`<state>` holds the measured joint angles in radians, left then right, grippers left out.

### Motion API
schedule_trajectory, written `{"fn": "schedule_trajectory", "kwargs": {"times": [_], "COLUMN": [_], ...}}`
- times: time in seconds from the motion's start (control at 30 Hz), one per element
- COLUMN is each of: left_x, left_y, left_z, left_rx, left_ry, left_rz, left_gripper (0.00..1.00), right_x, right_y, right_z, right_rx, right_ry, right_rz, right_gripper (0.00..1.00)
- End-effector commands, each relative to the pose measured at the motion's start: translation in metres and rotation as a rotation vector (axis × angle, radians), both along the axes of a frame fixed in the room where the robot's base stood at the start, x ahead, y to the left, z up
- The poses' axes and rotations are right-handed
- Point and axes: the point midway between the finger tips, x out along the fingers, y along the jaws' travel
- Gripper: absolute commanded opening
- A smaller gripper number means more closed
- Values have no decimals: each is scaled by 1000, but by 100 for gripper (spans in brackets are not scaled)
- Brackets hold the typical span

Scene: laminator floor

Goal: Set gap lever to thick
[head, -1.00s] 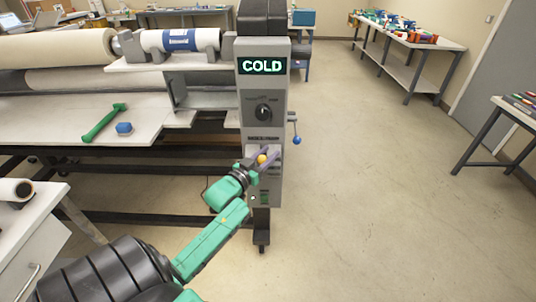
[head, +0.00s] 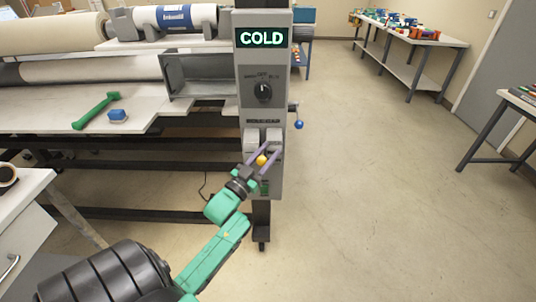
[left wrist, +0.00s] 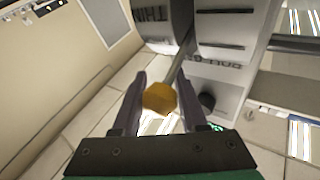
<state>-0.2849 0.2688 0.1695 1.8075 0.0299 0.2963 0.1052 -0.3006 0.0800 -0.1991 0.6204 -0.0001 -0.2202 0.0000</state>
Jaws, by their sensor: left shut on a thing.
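The grey control post (head: 228,102) of the laminator stands at the centre of the head view. My left gripper (head: 263,156) is shut on this knob, with a purple finger on each side. In the left wrist view the knob (left wrist: 160,97) lies between the fingertips of the gripper (left wrist: 165,90). My right gripper is out of view.
A lit COLD display (head: 263,38) and a black dial (head: 263,92) are higher on the post. A blue ball handle (head: 299,124) sticks out at its right side.

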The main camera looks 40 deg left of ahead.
Motion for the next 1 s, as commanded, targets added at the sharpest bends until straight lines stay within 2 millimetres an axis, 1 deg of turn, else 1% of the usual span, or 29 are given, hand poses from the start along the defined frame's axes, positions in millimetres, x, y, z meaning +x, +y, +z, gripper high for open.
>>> {"fn": "schedule_trajectory", "kwargs": {"times": [0.03, 0.27, 0.3, 0.37, 0.67, 0.77, 0.87, 1.0], "left_x": [-1, -1, -1, -1, -1, -6, -21, -52], "left_y": [-1, -1, -1, -1, -1, -1, -1, -1], "left_z": [-2, -3, -3, -3, -2, -4, -10, -20], "left_rx": [-3, -3, -3, -3, -3, -3, -3, -4], "left_ry": [8, 10, 11, 10, 9, 9, 12, 14], "left_rz": [0, 0, -1, 0, 0, 0, 0, 2], "left_gripper": [0, 0, 49, 71, 71, 71, 71, 71], "right_x": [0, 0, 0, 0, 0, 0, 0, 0], "right_y": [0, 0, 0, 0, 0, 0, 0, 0], "right_z": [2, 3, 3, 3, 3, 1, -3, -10], "right_rx": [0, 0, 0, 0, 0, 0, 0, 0], "right_ry": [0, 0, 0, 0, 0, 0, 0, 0], "right_rz": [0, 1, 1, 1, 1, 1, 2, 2], "right_gripper": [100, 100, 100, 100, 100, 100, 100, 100]}}
